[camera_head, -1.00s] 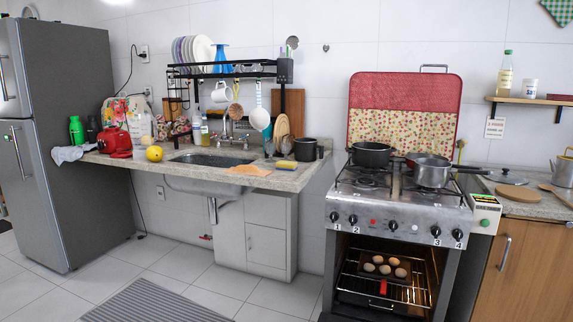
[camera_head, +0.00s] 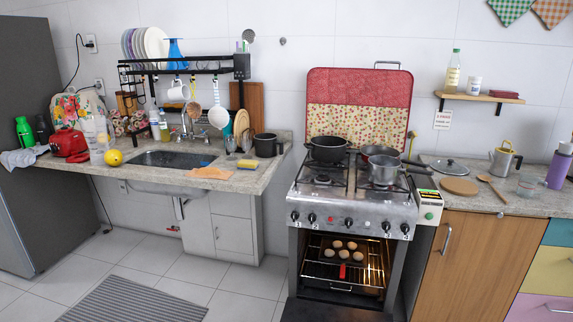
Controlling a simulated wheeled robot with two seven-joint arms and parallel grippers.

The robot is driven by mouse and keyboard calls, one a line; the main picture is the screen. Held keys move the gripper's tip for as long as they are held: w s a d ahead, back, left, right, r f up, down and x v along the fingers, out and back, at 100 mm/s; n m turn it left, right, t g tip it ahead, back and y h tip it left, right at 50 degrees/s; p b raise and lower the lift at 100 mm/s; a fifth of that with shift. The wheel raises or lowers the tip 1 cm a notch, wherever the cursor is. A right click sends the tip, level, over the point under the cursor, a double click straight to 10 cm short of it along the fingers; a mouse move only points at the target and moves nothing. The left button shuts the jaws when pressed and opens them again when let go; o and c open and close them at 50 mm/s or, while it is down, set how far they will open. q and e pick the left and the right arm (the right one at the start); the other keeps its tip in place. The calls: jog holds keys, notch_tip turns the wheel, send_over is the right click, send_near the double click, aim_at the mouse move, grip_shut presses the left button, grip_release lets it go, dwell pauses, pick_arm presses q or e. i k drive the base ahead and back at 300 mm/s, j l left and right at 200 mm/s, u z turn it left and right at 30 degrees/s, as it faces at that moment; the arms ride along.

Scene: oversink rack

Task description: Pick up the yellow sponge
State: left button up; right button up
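The yellow sponge (camera_head: 247,164) lies on the stone counter to the right of the sink basin, close to a dark pot. It looks like a small yellow block with a darker underside. An orange cloth (camera_head: 207,173) lies in front of it near the counter's front edge. Neither of my grippers shows in the head view.
The sink (camera_head: 172,159) is left of the sponge. A dark pot (camera_head: 268,145) and a glass (camera_head: 230,144) stand near it. The stove (camera_head: 345,215) has its oven open at the right. Floor before the sink is clear, with a grey striped mat (camera_head: 137,300).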

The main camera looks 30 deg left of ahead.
aim_at(248, 165)
jog(key=i+j+z, duration=0.15)
jog(key=j+z, duration=0.35)
jog(key=j, duration=0.2)
jog(key=j+z, duration=0.45)
jog(key=j, duration=0.25)
